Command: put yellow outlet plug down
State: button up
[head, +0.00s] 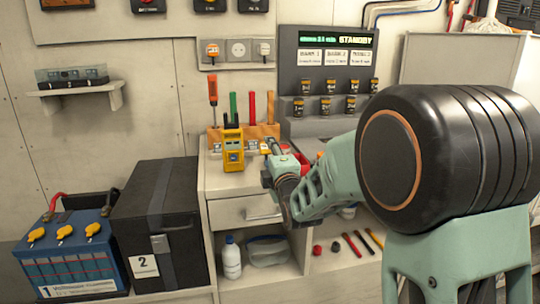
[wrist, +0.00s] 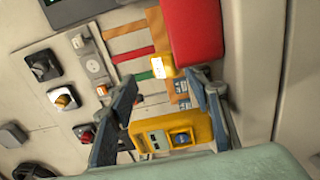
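A small yellow plug (wrist: 162,66) with a pale face sits at the foot of the tool rack, seen beyond the gap between my fingertips in the wrist view. My gripper (wrist: 160,82) has its two dark fingers spread wide, with nothing clearly pinched between them. In the head view my gripper (head: 272,158) is over the right part of the worktop (head: 222,181).
A wooden rack (head: 262,131) with several coloured tools stands behind the meter. A red object (wrist: 190,30) is beside the plug. Wall sockets (head: 238,49) are above, and a grey panel (head: 327,60) is to the right. A black box (head: 150,215) and blue battery (head: 75,255) are at left.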

jog(key=shift+r+p, duration=0.85)
jog(key=shift+p, duration=0.3)
jog(key=v, duration=1.2)
jog(key=shift+f+p, duration=0.2)
jog(key=shift+p, duration=0.2)
